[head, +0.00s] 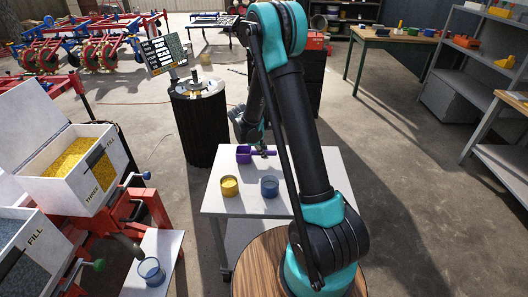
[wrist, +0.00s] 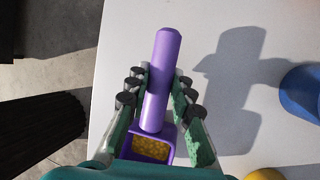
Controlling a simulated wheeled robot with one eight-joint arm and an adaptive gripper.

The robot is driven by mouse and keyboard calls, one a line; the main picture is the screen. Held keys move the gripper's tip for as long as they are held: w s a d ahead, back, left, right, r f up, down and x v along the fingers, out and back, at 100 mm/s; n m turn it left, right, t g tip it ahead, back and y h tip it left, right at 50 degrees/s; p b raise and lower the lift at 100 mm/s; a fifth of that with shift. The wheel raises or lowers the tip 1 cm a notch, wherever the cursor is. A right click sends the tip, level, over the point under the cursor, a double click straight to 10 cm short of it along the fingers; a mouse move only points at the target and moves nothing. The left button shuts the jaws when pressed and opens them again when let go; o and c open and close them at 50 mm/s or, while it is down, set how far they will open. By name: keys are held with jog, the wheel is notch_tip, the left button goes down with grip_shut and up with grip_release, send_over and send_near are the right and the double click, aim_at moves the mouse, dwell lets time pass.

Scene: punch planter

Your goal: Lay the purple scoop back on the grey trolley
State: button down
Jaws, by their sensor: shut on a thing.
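The purple scoop (head: 244,154) is over the far left part of the pale grey trolley top (head: 285,205). In the wrist view the scoop's handle (wrist: 163,75) lies between the two rows of finger pads of my gripper (wrist: 158,84), which is shut on it. The scoop's square cup (wrist: 150,147) shows yellow grains inside. The trolley top (wrist: 215,30) is beneath and to the right. A shadow falls on it to the right of the scoop. I cannot tell whether the scoop touches the surface. In the head view my gripper (head: 262,151) is small and partly unclear.
A yellow cup (head: 229,187) and a blue cup (head: 269,187) stand on the trolley, nearer than the scoop. A black drum (head: 199,125) stands behind left. Another blue cup (head: 151,271) is on a low pale stand at left. The trolley's front strip is clear.

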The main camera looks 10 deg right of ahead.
jog(key=shift+f, duration=0.3)
jog(key=c, duration=1.3)
grip_release()
jog(key=shift+o, duration=0.2)
jog(key=v, duration=1.1)
jog(key=s+d+r+m+y, duration=0.1)
jog(key=s+d+r+m, duration=0.2)
jog(key=s, duration=0.4)
jog(key=s+d+r+m+y, duration=0.2)
jog(key=s+d+m, duration=0.2)
jog(key=s, duration=0.3)
jog(key=s+d+f+m+t+y, duration=0.1)
jog(key=s+f+m+t, duration=0.1)
jog(key=s+m, duration=0.6)
jog(key=s+f, duration=0.1)
jog(key=s, duration=0.5)
jog(key=shift+d+y, duration=0.2)
jog(key=shift+y, duration=0.2)
